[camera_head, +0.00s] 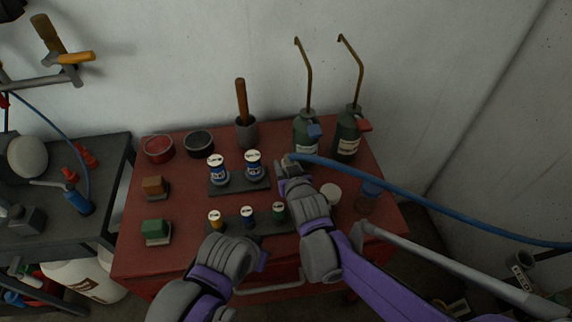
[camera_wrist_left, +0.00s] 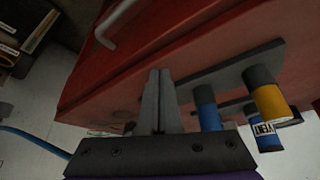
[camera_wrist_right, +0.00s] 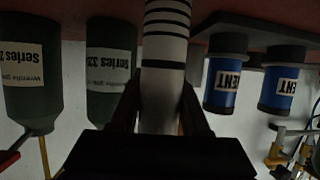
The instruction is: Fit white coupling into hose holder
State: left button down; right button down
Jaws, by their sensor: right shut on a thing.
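My right gripper (camera_head: 284,166) is shut on the white coupling, beside the right end of the rear dark rack on the red cart. In the right wrist view the coupling (camera_wrist_right: 163,65) is a pale cylinder with black bands, standing between the fingers (camera_wrist_right: 160,115); its far end runs out of view. The blue hose (camera_head: 430,200) ends at this gripper. I cannot tell which part is the hose holder. My left gripper (camera_head: 263,260) is shut and empty at the cart's front edge; its fingers (camera_wrist_left: 158,98) lie together in the left wrist view.
Two blue canisters stand on the rear rack (camera_head: 240,187); small yellow, blue and green ones stand on the front rack (camera_head: 262,226). Two dark green bottles (camera_head: 347,135) with bent spouts stand close behind my right gripper. A white-lidded jar (camera_head: 331,191) is to its right.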

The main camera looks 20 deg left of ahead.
jog(key=shift+f, duration=0.2)
jog(key=shift+c, duration=1.9)
grip_release()
jog(key=shift+r, duration=0.1)
jog(key=shift+r, duration=0.1)
jog(key=shift+s+d+r, duration=0.1)
jog(key=shift+s+r, duration=0.05)
jog(key=v, duration=1.1)
jog(key=shift+s+d, duration=0.2)
jog(key=shift+s, duration=0.05)
